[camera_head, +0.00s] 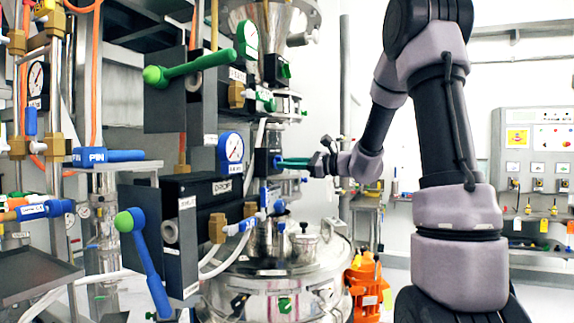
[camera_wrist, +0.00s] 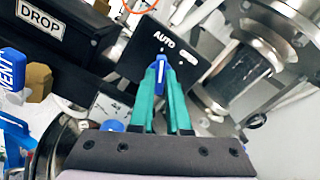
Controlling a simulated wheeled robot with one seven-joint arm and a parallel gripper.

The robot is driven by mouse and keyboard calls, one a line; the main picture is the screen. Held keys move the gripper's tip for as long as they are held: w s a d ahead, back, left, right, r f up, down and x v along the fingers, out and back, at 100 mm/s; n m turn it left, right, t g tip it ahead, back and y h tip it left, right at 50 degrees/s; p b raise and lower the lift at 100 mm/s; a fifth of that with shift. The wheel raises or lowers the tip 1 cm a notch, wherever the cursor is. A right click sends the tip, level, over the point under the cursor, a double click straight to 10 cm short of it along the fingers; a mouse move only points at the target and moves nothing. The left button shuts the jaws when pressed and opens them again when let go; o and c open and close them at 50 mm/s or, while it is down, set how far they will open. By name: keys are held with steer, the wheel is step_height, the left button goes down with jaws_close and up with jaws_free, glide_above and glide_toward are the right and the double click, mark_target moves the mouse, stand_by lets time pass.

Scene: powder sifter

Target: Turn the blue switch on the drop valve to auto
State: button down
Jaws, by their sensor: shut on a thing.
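The blue switch (camera_wrist: 160,76) sits on a dark plate (camera_wrist: 150,48) marked AUTO in the wrist view. My gripper (camera_wrist: 161,75) has green fingers, one on each side of the switch, shut on it. The switch's tip lies just below the AUTO lettering; I cannot tell exactly which setting it points to. The black DROP valve body (camera_wrist: 72,35) is to the left of the plate. In the head view my gripper (camera_head: 284,162) reaches in from the right to the dark switch box (camera_head: 266,162), and the switch is hidden there.
A blue-handled lever (camera_head: 150,265) and a green-handled lever (camera_head: 190,68) stick out at the left. A round blue gauge (camera_head: 231,148) is close left of my gripper. The steel vessel (camera_head: 270,285) with its lid fittings lies below. A blue VENT handle (camera_wrist: 12,75) is at the wrist view's left edge.

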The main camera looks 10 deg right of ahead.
stand_by(0.3)
steer(key=c, duration=0.9)
jaws_free()
steer(key=shift+s+d, duration=0.1)
steer(key=v, duration=1)
steer(key=shift+s+d, duration=0.15)
steer(key=shift+d, duration=0.1)
